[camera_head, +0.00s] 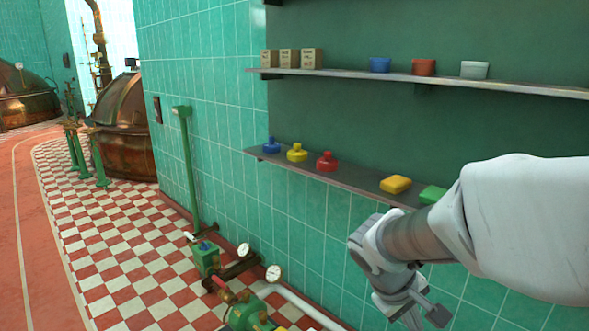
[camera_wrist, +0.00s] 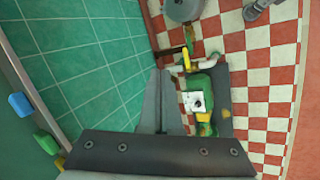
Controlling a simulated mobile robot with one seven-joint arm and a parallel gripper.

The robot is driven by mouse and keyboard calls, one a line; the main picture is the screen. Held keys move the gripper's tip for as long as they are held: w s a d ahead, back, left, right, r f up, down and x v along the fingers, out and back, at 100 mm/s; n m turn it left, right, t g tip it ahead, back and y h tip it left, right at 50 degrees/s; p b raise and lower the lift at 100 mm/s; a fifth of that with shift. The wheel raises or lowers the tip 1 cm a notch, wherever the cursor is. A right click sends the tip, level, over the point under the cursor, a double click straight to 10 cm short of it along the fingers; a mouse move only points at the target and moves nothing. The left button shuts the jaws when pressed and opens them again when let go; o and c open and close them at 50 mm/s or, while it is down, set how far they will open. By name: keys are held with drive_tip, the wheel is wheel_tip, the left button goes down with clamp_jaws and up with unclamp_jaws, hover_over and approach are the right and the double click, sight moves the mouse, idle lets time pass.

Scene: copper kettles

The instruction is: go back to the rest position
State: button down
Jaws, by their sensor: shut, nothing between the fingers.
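My gripper (camera_head: 424,314) hangs at the bottom right of the head view, below the lower shelf and in front of the tiled wall. In the wrist view my gripper (camera_wrist: 160,78) points down past the wall toward the floor. Its fingers are together with nothing between them. My white and grey arm comes in from the right and hides the right part of the lower shelf.
The lower shelf (camera_head: 340,181) holds blue, yellow and red knobs, a yellow block (camera_head: 396,184) and a green block (camera_head: 433,194). The upper shelf (camera_head: 500,85) holds boxes and tubs. A green pump (camera_head: 248,314) with gauges stands below. Checkered floor (camera_head: 110,245) lies open at left.

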drive_tip(key=s+a+r+m+t+y, duration=0.2)
drive_tip(key=s+a+r+y, duration=0.15)
drive_tip(key=s+r, duration=0.2)
drive_tip(key=s+a+r+m+t+y, duration=0.2)
drive_tip(key=s+a+r, duration=0.2)
drive_tip(key=s, duration=0.3)
wheel_tip(320, 180, up, 19)
drive_tip(key=p, duration=2)
drive_tip(key=shift+w+d, duration=0.25)
drive_tip(key=shift+w, duration=0.05)
